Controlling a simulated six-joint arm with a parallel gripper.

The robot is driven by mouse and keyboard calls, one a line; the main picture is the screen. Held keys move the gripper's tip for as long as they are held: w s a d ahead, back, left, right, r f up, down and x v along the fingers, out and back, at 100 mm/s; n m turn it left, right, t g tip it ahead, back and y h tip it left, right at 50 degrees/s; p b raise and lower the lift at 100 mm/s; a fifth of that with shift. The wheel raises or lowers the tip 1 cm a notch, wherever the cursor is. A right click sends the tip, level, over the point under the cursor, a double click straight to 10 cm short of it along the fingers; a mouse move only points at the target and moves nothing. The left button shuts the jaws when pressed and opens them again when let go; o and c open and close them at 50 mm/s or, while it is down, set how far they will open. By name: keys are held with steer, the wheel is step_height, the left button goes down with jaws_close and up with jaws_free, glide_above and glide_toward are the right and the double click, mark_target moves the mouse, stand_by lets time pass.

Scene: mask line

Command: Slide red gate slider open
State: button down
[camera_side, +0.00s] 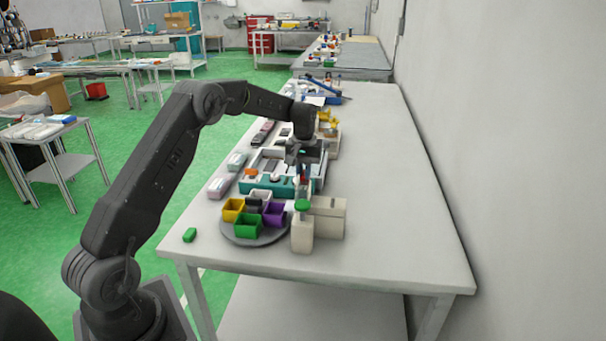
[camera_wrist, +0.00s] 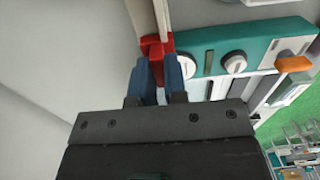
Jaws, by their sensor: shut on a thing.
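The red gate slider (camera_wrist: 154,46) shows at the top middle of the wrist view, beside the left end of a teal panel. My gripper (camera_wrist: 160,68) has its two blue fingertips at the slider and is shut on it. The slider's lower part is hidden between the fingers. In the side view my gripper (camera_side: 302,176) points down at the right end of the teal-fronted unit (camera_side: 262,185). The slider is too small to make out clearly there.
The teal panel (camera_wrist: 222,38) carries white knobs (camera_wrist: 235,64) and an orange lever (camera_wrist: 293,64). A round grey tray (camera_side: 240,240) with coloured bins, a white bottle with a green cap (camera_side: 302,232) and a beige box (camera_side: 328,216) stand close in front. The right side of the table is clear.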

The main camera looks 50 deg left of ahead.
steer(key=shift+w+a+r, duration=0.1)
steer(key=shift+w+a, duration=0.1)
steer(key=c, duration=1.5)
jaws_free()
steer(key=o, duration=0.3)
steer(key=shift+o, duration=0.2)
step_height(320, 180, up, 14)
steer(key=shift+s+d, duration=0.1)
